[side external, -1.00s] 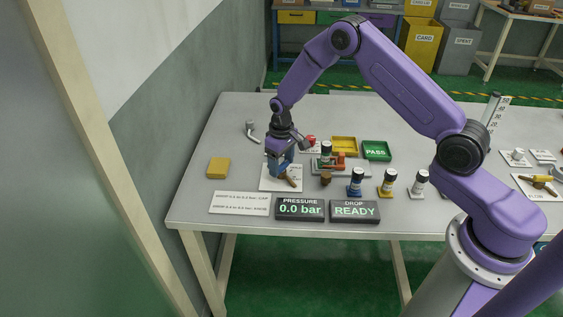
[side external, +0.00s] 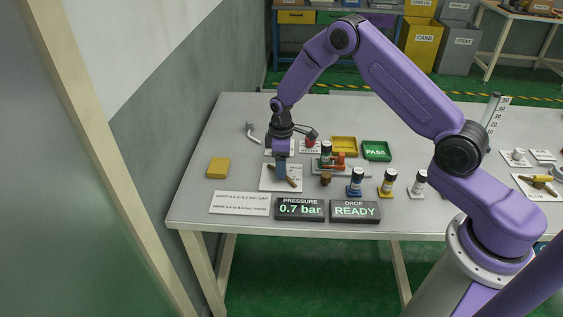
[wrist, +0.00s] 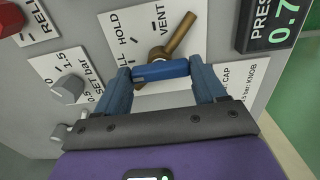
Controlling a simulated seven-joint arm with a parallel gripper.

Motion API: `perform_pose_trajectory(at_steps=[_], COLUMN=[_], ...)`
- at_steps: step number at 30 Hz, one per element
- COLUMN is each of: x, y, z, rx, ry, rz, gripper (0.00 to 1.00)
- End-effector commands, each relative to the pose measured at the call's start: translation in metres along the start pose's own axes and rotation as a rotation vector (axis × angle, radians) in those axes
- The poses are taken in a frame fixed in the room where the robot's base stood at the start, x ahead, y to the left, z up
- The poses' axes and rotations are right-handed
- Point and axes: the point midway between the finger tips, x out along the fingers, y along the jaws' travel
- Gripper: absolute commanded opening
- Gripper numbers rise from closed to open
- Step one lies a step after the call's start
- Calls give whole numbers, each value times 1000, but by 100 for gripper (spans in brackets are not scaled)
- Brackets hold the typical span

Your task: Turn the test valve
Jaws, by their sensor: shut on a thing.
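The test valve has a bronze lever (side external: 291,181) on a white plate (side external: 267,186); the wrist view shows the lever (wrist: 179,36) and the plate (wrist: 118,48), marked HOLD and VENT with a third word partly hidden. The lever's free arm slants to the upper right there, passing beside VENT. The pressure display (side external: 300,209) reads 0.7 bar.
A drop display (side external: 354,212) reads READY. A grey set knob (wrist: 66,90) and red relief knob (wrist: 10,20) are close to the gripper. Several capped columns (side external: 388,182) stand to the right. A yellow block (side external: 218,168) lies left, with clear table around it.

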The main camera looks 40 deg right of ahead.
Motion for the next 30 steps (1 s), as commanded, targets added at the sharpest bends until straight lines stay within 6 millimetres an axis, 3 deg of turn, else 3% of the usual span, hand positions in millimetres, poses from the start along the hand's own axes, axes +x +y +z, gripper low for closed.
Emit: perform_pose_trajectory(at_steps=[12, 13, 15, 25, 30], x=[-1, -1, -1, -3, -21], y=[0, 0, 0, 0, 1], z=[0, 0, 0, 0, -1], rx=[-11, -11, -11, -8, -8], ry=[1, 1, 1, 1, 3], rz=[2, 2, 2, 1, 3], gripper=[40, 80, 96, 96, 96])
